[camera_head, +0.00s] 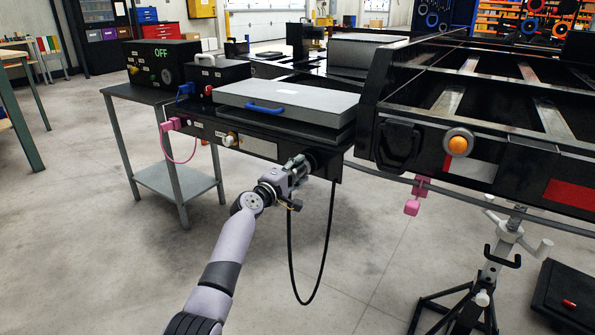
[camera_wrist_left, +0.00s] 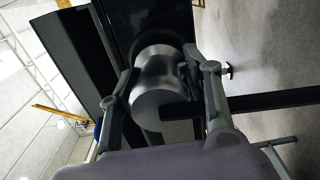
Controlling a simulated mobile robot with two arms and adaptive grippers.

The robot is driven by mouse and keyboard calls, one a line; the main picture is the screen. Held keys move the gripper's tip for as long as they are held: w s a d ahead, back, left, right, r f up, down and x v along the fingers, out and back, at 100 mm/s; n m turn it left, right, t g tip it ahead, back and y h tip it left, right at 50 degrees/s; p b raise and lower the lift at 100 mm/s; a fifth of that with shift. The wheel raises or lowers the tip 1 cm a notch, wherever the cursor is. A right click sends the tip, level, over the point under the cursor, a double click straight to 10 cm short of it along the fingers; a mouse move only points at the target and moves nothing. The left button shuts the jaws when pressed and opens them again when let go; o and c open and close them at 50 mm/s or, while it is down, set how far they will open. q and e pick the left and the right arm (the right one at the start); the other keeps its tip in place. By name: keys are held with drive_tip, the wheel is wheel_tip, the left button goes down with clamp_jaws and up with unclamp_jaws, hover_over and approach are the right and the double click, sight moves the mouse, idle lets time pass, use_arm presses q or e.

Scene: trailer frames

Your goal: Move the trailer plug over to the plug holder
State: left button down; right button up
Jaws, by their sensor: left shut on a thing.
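The trailer plug (camera_wrist_left: 160,82) is a dark grey cylinder in the left wrist view. It sits between the two fingers of my left gripper (camera_wrist_left: 165,88), which is shut on it. Its far end is against or very close to a dark round part on the black panel; I cannot tell if it is seated. In the head view my left gripper (camera_head: 303,168) is at the right end of the black front panel (camera_head: 262,128) and mostly hides the plug. A black cable (camera_head: 330,240) hangs in a loop below. I cannot tell which fitting is the plug holder. My right gripper is not in view.
A pink connector (camera_head: 172,124) with a cable and a pale round fitting (camera_head: 229,140) are on the panel's left. A grey metal table (camera_head: 165,180) stands left. The trailer frame (camera_head: 470,110) and a jack stand (camera_head: 490,270) are right. The floor before the panel is clear.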

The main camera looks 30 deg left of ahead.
use_arm(q)
drive_tip(key=shift+w+b, duration=0.55)
drive_tip(key=shift+w, duration=0.1)
idle(0.8)
drive_tip(key=c, duration=0.8)
unclamp_jaws()
drive_tip(key=shift+o, duration=0.2)
